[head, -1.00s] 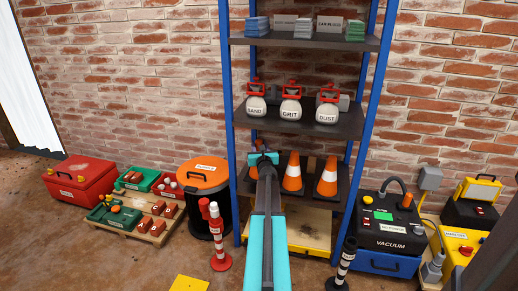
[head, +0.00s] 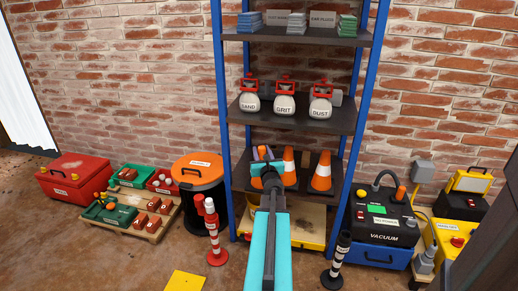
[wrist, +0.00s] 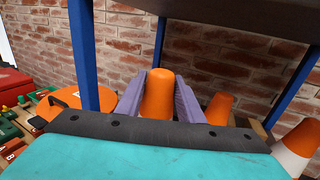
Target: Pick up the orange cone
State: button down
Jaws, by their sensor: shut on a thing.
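My gripper (head: 269,155) is at the lower shelf of the blue rack. In the wrist view its two purple fingers (wrist: 159,100) are shut on an orange cone (wrist: 158,92), one on each side of its upper part. In the head view my arm mostly hides this cone (head: 257,170); I cannot tell whether its base touches the shelf. A second orange cone (head: 289,176) with a white band stands just right of it, and a third cone (head: 321,182) stands farther right. Both also show in the wrist view, to the right of my gripper.
The rack's blue posts (head: 222,100) stand on either side. The shelf above (head: 300,122) holds jugs labelled sand, grit and dust. A black bin (head: 201,205) with an orange lid stands left; a vacuum (head: 382,225) stands right. Red-white (head: 215,240) and black-white posts (head: 337,262) stand in front.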

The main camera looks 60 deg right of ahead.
aim_at(263, 153)
jog(key=shift+s+r+v, duration=0.1)
jog(key=shift+r+v, duration=0.05)
jog(key=shift+v, duration=0.8)
jog(key=shift+s+r+v, duration=0.1)
jog(key=shift+s+v, duration=0.05)
jog(key=shift+v, duration=0.8)
jog(key=shift+d, duration=0.2)
jog(key=shift+w, duration=0.1)
jog(key=w+a+r+n+t+y, duration=0.3)
jog(key=w+a+n+y, duration=0.3)
jog(key=w+a, duration=0.75)
jog(key=w+a+r+n+t+y, duration=0.35)
jog(key=w+a+y, duration=0.6)
jog(key=a, duration=0.75)
jog(key=a+n+g+y, duration=0.4)
jog(key=a+n+y, duration=0.1)
jog(key=a, duration=1.4)
jog(key=w+a+n+g+y, duration=0.1)
jog(key=a+n+g+y, duration=0.2)
jog(key=a, duration=1.6)
jog(key=n+y, duration=0.3)
jog(key=y, duration=0.2)
jog(key=shift+g, duration=0.35)
jog(key=shift+f+n, duration=0.1)
jog(key=shift+n, duration=0.15)
